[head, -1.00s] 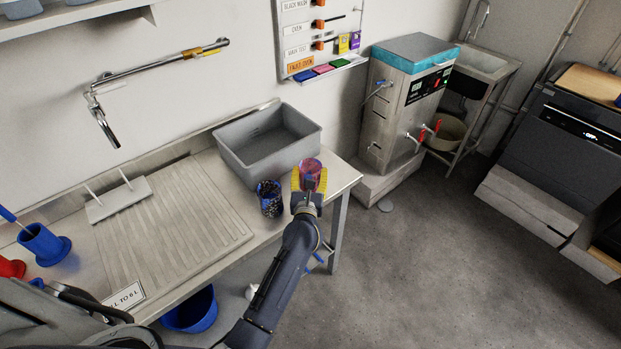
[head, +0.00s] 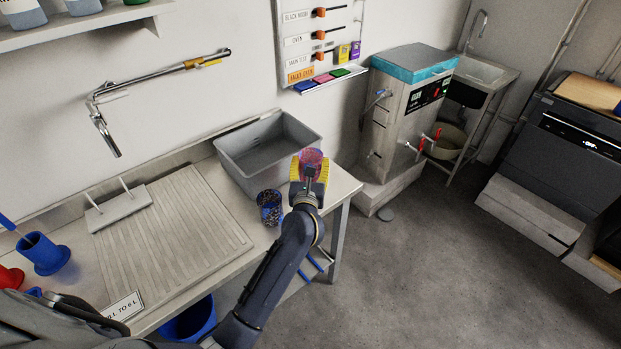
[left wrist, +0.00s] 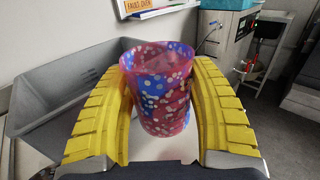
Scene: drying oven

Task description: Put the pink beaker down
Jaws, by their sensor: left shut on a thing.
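The pink beaker (head: 311,158) is see-through, with blue patches and pale dots. It shows large and upright between the yellow fingers in the left wrist view (left wrist: 160,88). My left gripper (head: 309,170) is shut on it, one finger on each side. In the head view the beaker is over the right end of the bench (head: 338,184), to the right of the grey bin. I cannot tell whether its base touches the bench top. My right gripper is not in view.
The grey bin (head: 231,160) stands left of the beaker, close to it. A dark patterned cup (head: 270,208) stands on the bench left of my gripper. A ribbed drainboard (head: 170,232) lies further left. The bench ends just right of the beaker.

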